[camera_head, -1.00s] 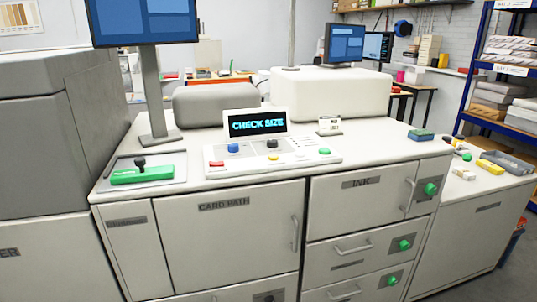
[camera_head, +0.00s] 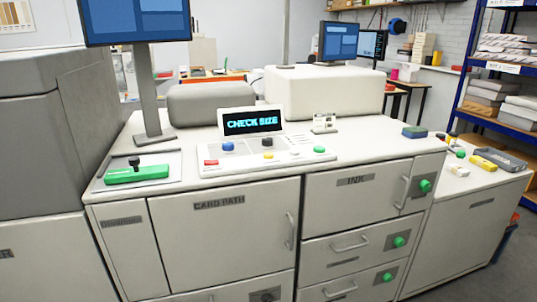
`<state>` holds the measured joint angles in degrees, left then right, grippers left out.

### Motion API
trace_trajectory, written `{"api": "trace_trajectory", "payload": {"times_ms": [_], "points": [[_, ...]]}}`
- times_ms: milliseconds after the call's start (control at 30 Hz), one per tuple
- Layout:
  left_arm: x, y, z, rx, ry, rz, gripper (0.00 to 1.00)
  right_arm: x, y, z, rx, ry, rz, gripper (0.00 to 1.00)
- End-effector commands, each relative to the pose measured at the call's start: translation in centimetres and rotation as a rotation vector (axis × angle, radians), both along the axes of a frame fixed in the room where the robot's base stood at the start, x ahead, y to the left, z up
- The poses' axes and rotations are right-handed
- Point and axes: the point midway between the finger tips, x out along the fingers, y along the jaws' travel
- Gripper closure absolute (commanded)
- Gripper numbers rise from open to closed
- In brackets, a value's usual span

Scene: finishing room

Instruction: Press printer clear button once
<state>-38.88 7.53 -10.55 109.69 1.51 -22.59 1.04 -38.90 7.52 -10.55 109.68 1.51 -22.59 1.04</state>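The printer's control panel (camera_head: 290,158) lies on top of a white cabinet, sloping slightly toward me. Its small display (camera_head: 252,122) reads "CHECK SIZE". On the panel are a red button (camera_head: 211,162), a blue button (camera_head: 228,146), a black knob or button (camera_head: 267,142), a small yellow button (camera_head: 268,156) and a green button (camera_head: 319,149). Any button labels are too small to read, so I cannot tell which one is the clear button. Neither of my grippers is in view.
A small white card stand (camera_head: 324,123) is behind the panel. A blue-green block (camera_head: 414,131) lies at the right. The counter before the panel is clear.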

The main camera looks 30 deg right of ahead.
Motion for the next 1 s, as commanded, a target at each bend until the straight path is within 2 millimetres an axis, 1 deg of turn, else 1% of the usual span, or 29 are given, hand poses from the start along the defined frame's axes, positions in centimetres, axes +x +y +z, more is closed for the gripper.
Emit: {"api": "trace_trajectory", "payload": {"times_ms": [33,200,300,1000], "points": [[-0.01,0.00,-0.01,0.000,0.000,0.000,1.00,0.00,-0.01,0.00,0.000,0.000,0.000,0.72],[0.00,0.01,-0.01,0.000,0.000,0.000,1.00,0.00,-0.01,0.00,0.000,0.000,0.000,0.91],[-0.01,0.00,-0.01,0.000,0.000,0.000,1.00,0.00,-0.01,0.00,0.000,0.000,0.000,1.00],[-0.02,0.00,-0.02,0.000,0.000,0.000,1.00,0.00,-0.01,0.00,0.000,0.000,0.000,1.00]]}}
